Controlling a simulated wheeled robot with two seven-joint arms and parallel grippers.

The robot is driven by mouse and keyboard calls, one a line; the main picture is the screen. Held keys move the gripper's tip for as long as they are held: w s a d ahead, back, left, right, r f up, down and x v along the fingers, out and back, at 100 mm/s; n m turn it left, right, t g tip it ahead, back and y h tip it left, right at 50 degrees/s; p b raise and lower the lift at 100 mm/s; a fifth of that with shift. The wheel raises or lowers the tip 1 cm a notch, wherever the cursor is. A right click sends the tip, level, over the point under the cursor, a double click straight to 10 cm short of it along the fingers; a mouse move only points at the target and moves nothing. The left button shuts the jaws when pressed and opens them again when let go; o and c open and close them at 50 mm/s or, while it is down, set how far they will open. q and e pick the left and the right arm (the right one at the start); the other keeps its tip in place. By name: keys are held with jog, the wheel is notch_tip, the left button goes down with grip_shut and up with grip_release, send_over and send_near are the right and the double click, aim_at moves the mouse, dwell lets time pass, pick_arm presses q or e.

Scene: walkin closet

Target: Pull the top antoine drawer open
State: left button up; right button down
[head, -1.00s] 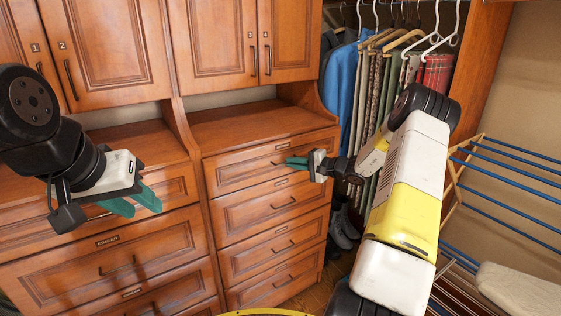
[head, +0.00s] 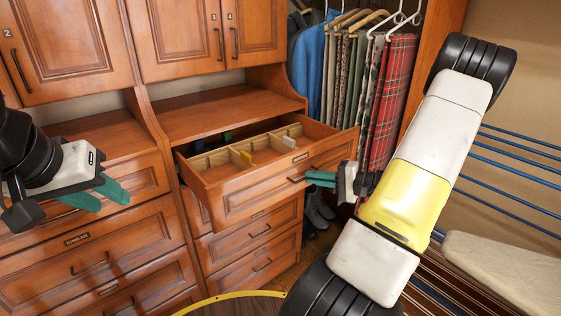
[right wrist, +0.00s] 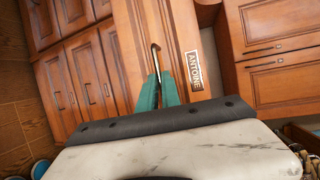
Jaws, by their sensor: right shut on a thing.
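The top drawer (head: 245,190) of the middle wooden unit is pulled well out, with wooden dividers and a few small items inside. In the right wrist view its front (right wrist: 178,40) carries a label (right wrist: 193,70) reading ANTOINE. My right gripper (head: 310,178) has its green fingers closed at the dark drawer handle (right wrist: 156,60); in the right wrist view the fingers (right wrist: 158,88) meet around the handle's end. My left gripper (head: 108,197) hangs in front of the left drawer unit, apart from it, its green fingers spread and empty.
Closed drawers (head: 248,235) lie below the open one. Hanging clothes (head: 365,95) are behind at the right. A drying rack with blue rods (head: 520,150) and an ironing board (head: 500,262) stand to the right of my right arm.

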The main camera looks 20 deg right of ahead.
jog(key=s+d, duration=0.4)
jog(key=s, duration=0.7)
jog(key=shift+s, duration=0.3)
jog(key=shift+d, duration=0.1)
jog(key=c, duration=1.6)
grip_release()
jog(key=shift+o, duration=0.2)
jog(key=v, duration=0.7)
jog(key=shift+s+d, duration=0.25)
jog(key=shift+d, duration=0.05)
jog(key=shift+a+r, duration=0.1)
jog(key=shift+r, duration=0.05)
